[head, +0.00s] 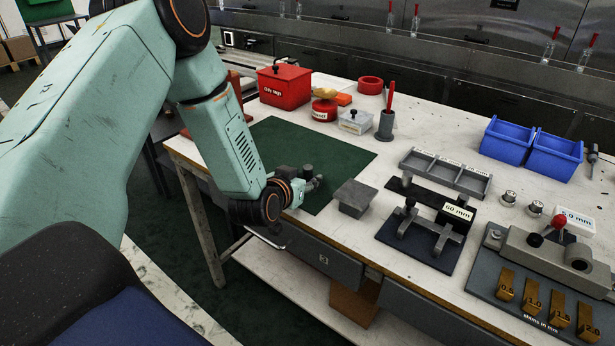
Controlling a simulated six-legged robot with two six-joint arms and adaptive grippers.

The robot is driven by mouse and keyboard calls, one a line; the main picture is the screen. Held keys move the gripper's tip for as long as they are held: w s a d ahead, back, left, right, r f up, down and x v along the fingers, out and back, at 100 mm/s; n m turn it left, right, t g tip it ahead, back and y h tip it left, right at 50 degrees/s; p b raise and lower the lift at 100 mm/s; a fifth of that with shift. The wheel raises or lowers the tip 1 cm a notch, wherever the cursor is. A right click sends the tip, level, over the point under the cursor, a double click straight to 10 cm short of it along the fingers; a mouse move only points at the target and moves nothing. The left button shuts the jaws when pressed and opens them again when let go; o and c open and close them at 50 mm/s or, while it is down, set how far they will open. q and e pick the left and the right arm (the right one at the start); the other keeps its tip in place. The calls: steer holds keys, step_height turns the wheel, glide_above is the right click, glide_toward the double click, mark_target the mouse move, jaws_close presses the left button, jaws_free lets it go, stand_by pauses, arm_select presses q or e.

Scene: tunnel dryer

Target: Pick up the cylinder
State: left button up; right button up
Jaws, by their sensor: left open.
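My left arm reaches in from the left, and my left gripper (316,183) is low over the front part of the green mat (340,149). It is open, though its fingers are small and partly hidden by the wrist. A small dark upright cylindrical shape (308,171) shows right at the gripper; I cannot tell whether it is a separate cylinder or part of the gripper. A grey cylindrical holder (385,126) with a red stick stands behind the mat. Two short metal round pieces (509,198) stand at the right. My right gripper is not in view.
A grey block (354,196) stands just right of the gripper. A red rag box (285,87), a small lidded box (354,121) and a red tape roll (370,85) are at the back. Blue bins (555,155), a grey tray (445,172) and fixtures (418,241) fill the right side.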

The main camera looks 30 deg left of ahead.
arm_select(q)
steer(key=shift+w+d, duration=0.1)
steer(key=shift+w, duration=0.15)
steer(key=shift+c, duration=0.8)
steer(key=shift+s, duration=0.1)
steer(key=c, duration=0.5)
jaws_close()
